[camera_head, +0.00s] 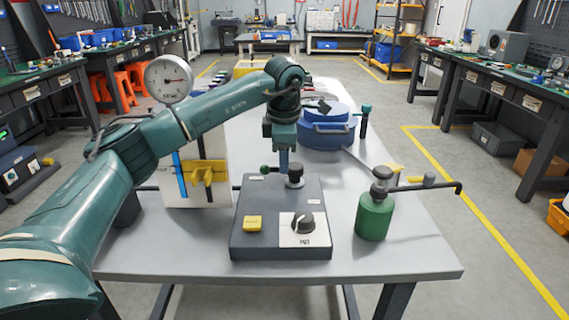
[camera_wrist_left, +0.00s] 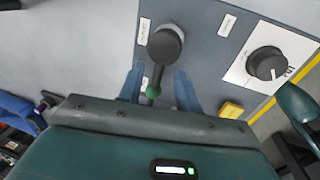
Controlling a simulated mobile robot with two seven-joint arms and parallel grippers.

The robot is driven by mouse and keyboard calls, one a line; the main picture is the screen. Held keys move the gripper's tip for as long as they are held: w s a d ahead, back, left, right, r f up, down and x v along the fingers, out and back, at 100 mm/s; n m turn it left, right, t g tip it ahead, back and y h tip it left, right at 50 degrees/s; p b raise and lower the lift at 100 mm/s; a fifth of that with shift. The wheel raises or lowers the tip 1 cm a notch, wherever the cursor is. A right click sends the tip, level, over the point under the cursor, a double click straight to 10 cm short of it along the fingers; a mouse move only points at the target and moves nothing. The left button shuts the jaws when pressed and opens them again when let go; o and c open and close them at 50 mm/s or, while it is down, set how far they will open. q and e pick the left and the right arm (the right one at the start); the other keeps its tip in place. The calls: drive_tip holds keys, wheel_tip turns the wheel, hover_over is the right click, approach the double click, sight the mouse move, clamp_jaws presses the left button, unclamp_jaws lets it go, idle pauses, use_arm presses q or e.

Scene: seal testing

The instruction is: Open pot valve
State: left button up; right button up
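A dark grey control box (camera_head: 240,232) stands on the table. Its back part carries a valve with a round black top (camera_head: 295,172) and a thin handle ending in a green ball (camera_head: 265,170). In the left wrist view the valve's black top (camera_wrist_left: 166,42) is just beyond the fingers. The green ball (camera_wrist_left: 154,97) and handle lie between them. My left gripper (camera_head: 284,165) points down over the box. Its two blue fingers (camera_wrist_left: 158,86) are apart, one on each side of the handle; contact cannot be told. My right gripper is not in view.
The box also has a yellow button (camera_head: 252,223) and a black dial (camera_head: 303,222). A blue pot (camera_head: 328,135) stands behind. A green bottle (camera_head: 374,218) with a bent pipe is to the right. A gauge (camera_head: 168,79) and panel (camera_head: 215,150) stand left. The table's front edge is clear.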

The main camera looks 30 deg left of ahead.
use_arm(q)
drive_tip(key=shift+w+a+f, duration=0.1)
drive_tip(key=shift+w+f, duration=0.05)
drive_tip(key=shift+f, duration=0.6)
drive_tip(key=shift+c, duration=0.3)
drive_tip(key=c, duration=0.6)
clamp_jaws()
drive_tip(key=shift+r, duration=0.1)
